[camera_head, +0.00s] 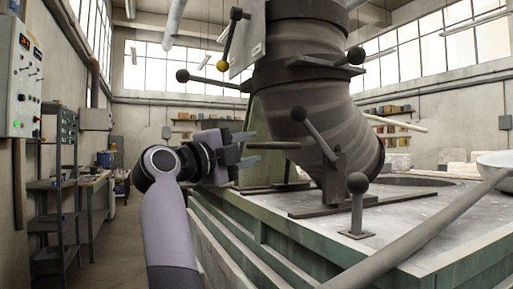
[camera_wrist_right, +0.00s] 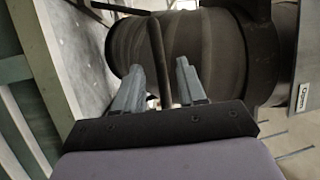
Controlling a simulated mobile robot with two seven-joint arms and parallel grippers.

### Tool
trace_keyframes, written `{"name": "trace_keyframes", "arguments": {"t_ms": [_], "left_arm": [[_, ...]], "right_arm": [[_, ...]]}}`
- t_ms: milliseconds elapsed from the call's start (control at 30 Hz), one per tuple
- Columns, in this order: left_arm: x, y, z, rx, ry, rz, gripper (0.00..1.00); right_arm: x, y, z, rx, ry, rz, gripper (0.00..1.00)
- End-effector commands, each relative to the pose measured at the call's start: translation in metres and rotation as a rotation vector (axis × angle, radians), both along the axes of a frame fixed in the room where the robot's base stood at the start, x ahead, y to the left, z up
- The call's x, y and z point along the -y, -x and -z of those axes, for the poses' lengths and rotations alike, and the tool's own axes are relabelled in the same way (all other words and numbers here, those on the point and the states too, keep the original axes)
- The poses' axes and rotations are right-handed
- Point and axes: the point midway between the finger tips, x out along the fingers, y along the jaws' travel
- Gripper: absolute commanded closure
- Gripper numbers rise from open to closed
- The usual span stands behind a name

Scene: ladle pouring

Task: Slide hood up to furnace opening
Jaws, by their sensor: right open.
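The hood (camera_head: 320,90) is a large dark grey, bent duct standing on the green-sided furnace's grey top. Its lower end is beside the dark round furnace opening (camera_head: 405,181), which the hood and a lever partly hide. Several ball-ended levers stick out around the hood, one with a yellow ball (camera_head: 222,65). My right gripper (camera_head: 258,146) is open and empty, just left of the hood. In the right wrist view its fingers (camera_wrist_right: 160,82) point at the ribbed hood (camera_wrist_right: 195,45), and a dark rod (camera_wrist_right: 157,55) shows between them; I cannot tell its depth. My left gripper is out of view.
A pale ladle (camera_head: 495,160) with a long handle crosses the lower right over the furnace top. A ball-topped post (camera_head: 357,205) stands on the furnace's front edge. A control panel (camera_head: 22,85) and shelf rack (camera_head: 62,180) are at left, with clear floor beside them.

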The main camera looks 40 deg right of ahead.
Motion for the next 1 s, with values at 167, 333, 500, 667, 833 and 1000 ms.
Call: {"name": "trace_keyframes", "arguments": {"t_ms": [167,333,500,667,833,1000], "left_arm": [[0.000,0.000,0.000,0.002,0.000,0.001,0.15],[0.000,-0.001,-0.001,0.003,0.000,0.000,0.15],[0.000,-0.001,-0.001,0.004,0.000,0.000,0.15],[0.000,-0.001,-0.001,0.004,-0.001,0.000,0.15],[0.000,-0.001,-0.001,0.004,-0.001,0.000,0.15],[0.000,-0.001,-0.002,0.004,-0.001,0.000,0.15]], "right_arm": [[0.023,-0.002,-0.005,0.000,0.001,0.002,0.60],[0.031,-0.003,-0.006,0.000,0.002,0.000,0.60],[0.032,-0.003,-0.006,0.000,0.002,0.000,0.60],[0.031,-0.003,-0.006,0.000,0.002,0.000,0.96],[0.031,-0.003,-0.006,0.000,0.002,0.000,1.00],[0.035,-0.003,-0.006,0.000,0.002,0.000,1.00]]}}
